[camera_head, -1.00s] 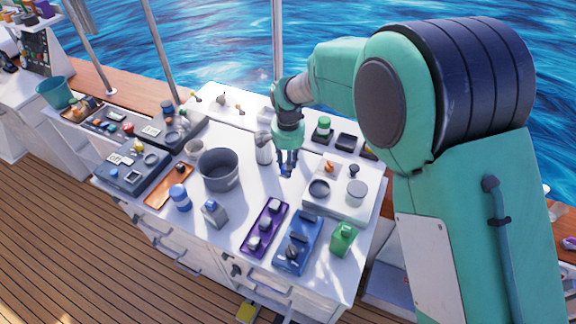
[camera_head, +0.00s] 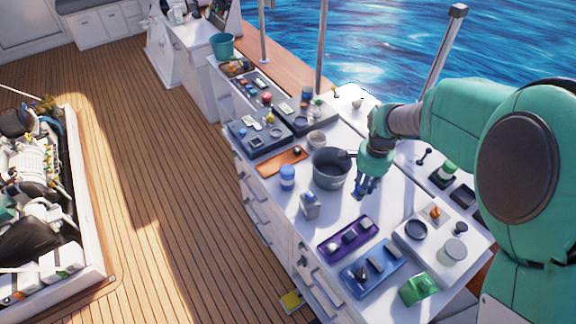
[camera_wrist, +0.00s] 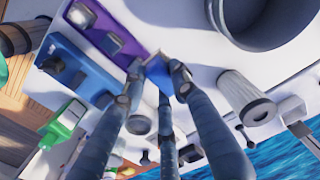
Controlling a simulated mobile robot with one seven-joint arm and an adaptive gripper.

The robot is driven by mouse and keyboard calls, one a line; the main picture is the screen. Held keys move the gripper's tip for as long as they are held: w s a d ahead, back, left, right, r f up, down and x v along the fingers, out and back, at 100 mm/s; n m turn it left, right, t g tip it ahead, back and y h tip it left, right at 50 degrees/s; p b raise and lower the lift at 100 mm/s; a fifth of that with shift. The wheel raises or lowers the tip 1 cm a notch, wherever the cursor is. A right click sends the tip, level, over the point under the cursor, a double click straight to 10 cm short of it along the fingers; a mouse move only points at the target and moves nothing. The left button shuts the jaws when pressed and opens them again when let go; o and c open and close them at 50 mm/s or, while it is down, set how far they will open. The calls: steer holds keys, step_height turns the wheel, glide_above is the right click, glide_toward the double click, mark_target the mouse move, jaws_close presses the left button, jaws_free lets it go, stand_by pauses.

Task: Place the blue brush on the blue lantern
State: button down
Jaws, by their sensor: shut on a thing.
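My gripper (camera_head: 366,187) points down above the white counter, just right of the grey pot (camera_head: 331,170). In the wrist view its fingers (camera_wrist: 158,82) are closed around a small blue piece with a pale edge, which looks like the blue brush (camera_wrist: 157,70). The fingers hide much of it. A blue-and-white cylinder (camera_head: 288,177), possibly the blue lantern, stands upright on the counter left of the pot. A grey-blue bottle-like item (camera_head: 310,205) stands nearby, so I cannot tell for certain which is the lantern.
Purple (camera_head: 344,237) and blue (camera_head: 372,267) trays and a green box (camera_head: 418,289) occupy the counter's front. A white stove-like unit (camera_head: 436,236) is at right. An open hatch (camera_head: 40,190) with machinery lies at left, across clear deck (camera_head: 165,180).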

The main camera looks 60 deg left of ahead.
steer(key=s+a+r+p, duration=0.2)
steer(key=s+a+p, duration=0.1)
steer(key=s, duration=0.7)
steer(key=s+a+r+p, duration=0.1)
steer(key=s+a+p, duration=0.2)
steer(key=s+a, duration=0.3)
steer(key=s, duration=0.4)
steer(key=shift+r, duration=0.4)
steer(key=p, duration=0.2)
glide_above(288, 170)
steer(key=shift+d+f, duration=0.15)
steer(key=shift+f, duration=0.6)
steer(key=shift+f, duration=0.15)
steer(key=shift+f, duration=1.6)
steer(key=shift+f, duration=0.1)
